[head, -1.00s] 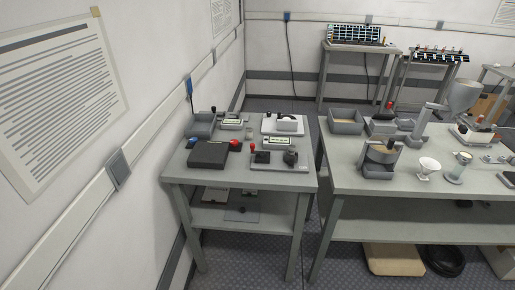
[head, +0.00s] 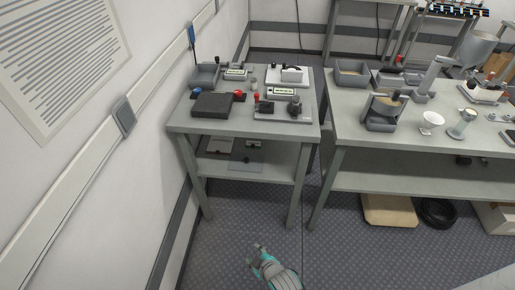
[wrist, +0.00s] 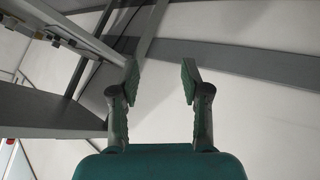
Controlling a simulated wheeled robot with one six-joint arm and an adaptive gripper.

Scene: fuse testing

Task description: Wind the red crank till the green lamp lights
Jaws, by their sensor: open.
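A small device with a red-knobbed part (head: 257,98) stands on the near right part of the left table (head: 240,129). It may hold the red crank, but it is too small to tell. I cannot make out a green lamp. My gripper (head: 258,248) is low in front of the left table, above the floor and well apart from the devices. The wrist view shows its two fingers (wrist: 160,78) spread apart with nothing between them.
A black box (head: 212,105), a grey bin (head: 204,76) and a white device (head: 289,75) share the left table. A second table (head: 400,145) stands to the right, across a narrow gap. A wall is on the left. The patterned floor (head: 330,235) in front is clear.

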